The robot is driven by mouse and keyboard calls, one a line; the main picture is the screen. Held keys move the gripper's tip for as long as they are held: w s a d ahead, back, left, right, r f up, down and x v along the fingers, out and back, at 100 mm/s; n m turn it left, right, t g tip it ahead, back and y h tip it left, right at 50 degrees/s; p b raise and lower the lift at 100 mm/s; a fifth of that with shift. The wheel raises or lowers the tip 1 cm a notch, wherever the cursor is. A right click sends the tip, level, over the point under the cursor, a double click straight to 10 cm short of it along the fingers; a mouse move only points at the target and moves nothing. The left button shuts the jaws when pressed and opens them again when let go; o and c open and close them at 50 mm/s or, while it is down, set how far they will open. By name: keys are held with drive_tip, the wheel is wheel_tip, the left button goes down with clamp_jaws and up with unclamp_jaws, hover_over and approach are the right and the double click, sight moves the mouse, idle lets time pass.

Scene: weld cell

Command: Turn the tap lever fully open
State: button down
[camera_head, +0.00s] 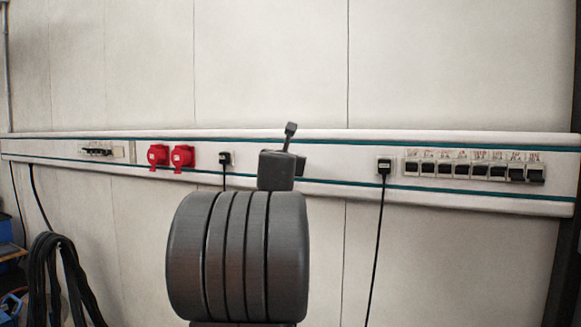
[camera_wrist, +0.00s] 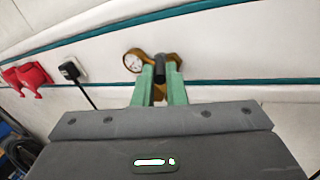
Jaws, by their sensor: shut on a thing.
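In the wrist view, a brass tap body with a round white-faced gauge (camera_wrist: 134,62) sits on the white wall trunking. Its dark lever (camera_wrist: 159,68) stands between the two green fingers of my gripper (camera_wrist: 161,72). The gripper is shut on the lever. The fingers cover part of the tap body, so the lever's exact angle is hard to tell. In the head view the tap and my gripper are hidden behind my own arm.
The white trunking (camera_head: 340,182) with teal stripes runs along the wall. Red sockets (camera_head: 170,157) and a black plug (camera_head: 225,159) are left of my arm. Another plug (camera_head: 384,167) and a row of switches (camera_head: 475,170) are to the right. Dark cables (camera_head: 62,275) hang at lower left.

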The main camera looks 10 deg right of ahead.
drive_tip(key=shift+w+a+m+g+h+p, duration=0.15)
drive_tip(key=shift+a+m+g+h, duration=0.25)
drive_tip(key=shift+m+h, duration=0.45)
drive_tip(key=shift+w+a+m+g+h+p, duration=0.15)
drive_tip(key=shift+a+m+g+h, duration=0.3)
drive_tip(key=shift+h, duration=0.7)
drive_tip(key=shift+w+a+m+g+h, duration=0.2)
drive_tip(key=shift+m+g+h, duration=0.25)
drive_tip(key=shift+m+h, duration=0.45)
drive_tip(key=shift+h, duration=0.3)
drive_tip(key=c, duration=1.5)
unclamp_jaws()
drive_tip(key=shift+a, duration=0.1)
drive_tip(key=b+v, duration=0.3)
drive_tip(key=v, duration=1)
drive_tip(key=shift+s+a+r, duration=0.15)
drive_tip(key=shift+s+a, duration=0.1)
drive_tip(key=shift+s, duration=0.05)
